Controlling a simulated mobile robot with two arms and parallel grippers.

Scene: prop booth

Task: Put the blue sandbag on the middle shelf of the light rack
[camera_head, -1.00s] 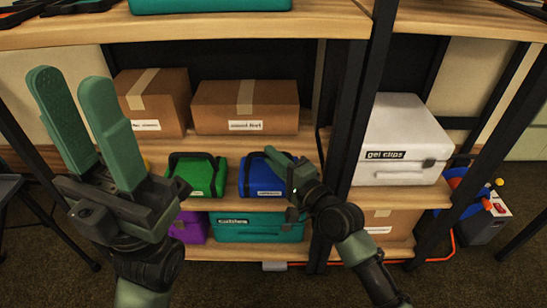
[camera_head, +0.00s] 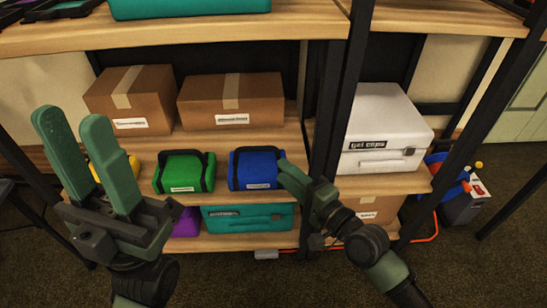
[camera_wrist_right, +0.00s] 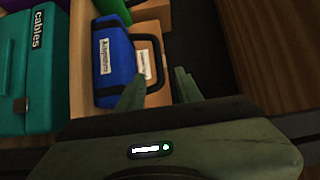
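The blue sandbag (camera_head: 255,170), with black straps and a white label, stands on a wooden shelf of the rack between the top and bottom boards in view. In the right wrist view the blue sandbag (camera_wrist_right: 113,60) shows with its dark handle loop. My right gripper (camera_head: 288,172) is at the bag's right end; its fingers (camera_wrist_right: 157,90) are apart, near the handle, with nothing clearly gripped. One finger overlaps the bag in that view; contact is unclear. My left gripper (camera_head: 80,135) is open and empty, raised at the left in front of the rack.
A green bag (camera_head: 183,172) stands left of the blue one, with cardboard boxes (camera_head: 232,98) behind. A teal case (camera_head: 248,218) and a purple item (camera_head: 185,224) sit on the board below. A dark post (camera_head: 335,110) separates this bay from the white case (camera_head: 385,125).

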